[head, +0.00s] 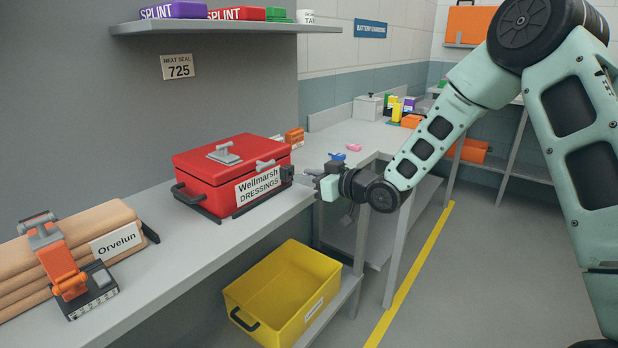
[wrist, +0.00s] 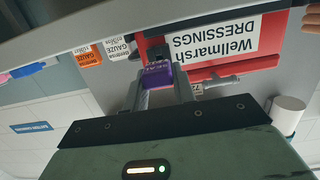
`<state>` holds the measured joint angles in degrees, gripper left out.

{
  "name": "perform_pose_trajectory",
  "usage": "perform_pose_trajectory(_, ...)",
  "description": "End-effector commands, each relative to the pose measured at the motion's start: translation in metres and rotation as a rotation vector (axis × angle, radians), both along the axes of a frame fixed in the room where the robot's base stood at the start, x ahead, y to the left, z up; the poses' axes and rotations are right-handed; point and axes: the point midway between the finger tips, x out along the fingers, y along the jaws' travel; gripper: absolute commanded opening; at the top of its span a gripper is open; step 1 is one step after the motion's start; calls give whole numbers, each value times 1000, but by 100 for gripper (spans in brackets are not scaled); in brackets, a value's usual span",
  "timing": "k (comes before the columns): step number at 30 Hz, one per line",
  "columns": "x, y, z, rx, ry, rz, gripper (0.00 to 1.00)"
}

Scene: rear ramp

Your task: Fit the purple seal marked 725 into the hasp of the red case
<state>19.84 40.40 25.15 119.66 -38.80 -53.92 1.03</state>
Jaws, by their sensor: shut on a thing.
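The red case (head: 205,172), labelled "Wellmarsh DRESSINGS", stands shut on the counter with a grey latch on its lid. It also shows upside down in the wrist view (wrist: 232,70). My gripper (head: 312,177) is at the case's right front corner. In the wrist view its fingers (wrist: 165,92) are shut on the purple seal (wrist: 158,74). The seal's number is too small to read. A dark hasp (wrist: 157,51) on the case lies just beyond the seal; I cannot tell whether they touch. In the head view I cannot make out the seal.
A sign (head: 178,67) reads "NEXT SEAL 725". Orange gauze boxes (head: 294,136) stand behind the case. A yellow bin (head: 275,300) sits below the counter. Blue and pink pieces (head: 345,151) lie right of the case. An orange-handled tool (head: 62,265) stands at left by tan bundles.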

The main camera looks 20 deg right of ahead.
Motion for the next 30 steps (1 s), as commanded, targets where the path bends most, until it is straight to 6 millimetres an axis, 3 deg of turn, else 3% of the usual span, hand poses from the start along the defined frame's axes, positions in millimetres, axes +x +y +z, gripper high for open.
perform_pose_trajectory(30, 5, 4, 0, 0, 0, 0, 5)
